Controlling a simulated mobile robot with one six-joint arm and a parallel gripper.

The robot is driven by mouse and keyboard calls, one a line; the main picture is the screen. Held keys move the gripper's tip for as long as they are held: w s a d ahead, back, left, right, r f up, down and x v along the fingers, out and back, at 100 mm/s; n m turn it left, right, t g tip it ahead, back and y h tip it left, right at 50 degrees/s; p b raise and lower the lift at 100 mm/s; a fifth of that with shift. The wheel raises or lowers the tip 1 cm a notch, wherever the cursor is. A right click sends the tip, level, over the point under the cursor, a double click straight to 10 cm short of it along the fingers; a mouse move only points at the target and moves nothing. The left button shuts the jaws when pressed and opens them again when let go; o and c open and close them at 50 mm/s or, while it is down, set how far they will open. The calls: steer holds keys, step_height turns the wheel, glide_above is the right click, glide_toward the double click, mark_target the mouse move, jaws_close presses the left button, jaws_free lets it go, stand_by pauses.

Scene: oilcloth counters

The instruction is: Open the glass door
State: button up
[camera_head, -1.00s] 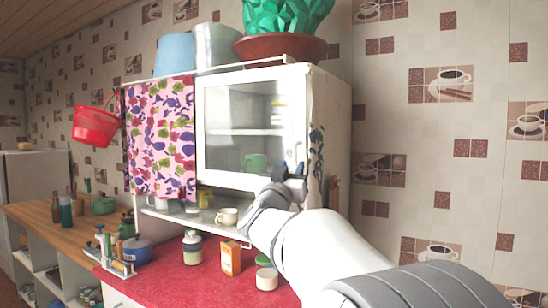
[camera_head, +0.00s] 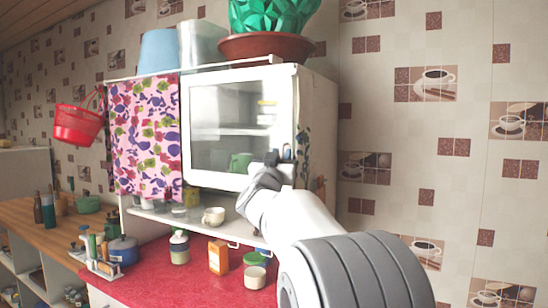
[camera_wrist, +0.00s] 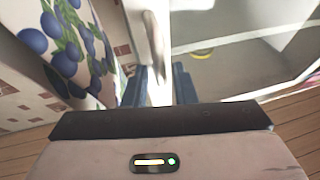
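The glass door (camera_head: 225,125) is the white-framed front of a white wall cabinet (camera_head: 318,125). It looks closed or nearly so in the head view. My gripper (camera_head: 279,156) is at the door's right edge, in its lower half. In the wrist view two blue fingers (camera_wrist: 159,82) stand apart on either side of a pale upright handle (camera_wrist: 155,50). Small gaps seem to show beside the handle, so I see no firm grip. The door's glass (camera_wrist: 225,50) fills the right of that view. The fingers and my wrist hide most of the handle in the head view.
A flowered curtain (camera_head: 145,140) hangs left of the door. A potted plant's brown bowl (camera_head: 265,48) stands on top of the cabinet. Tiled wall lies to the right.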

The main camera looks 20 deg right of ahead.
jaws_close()
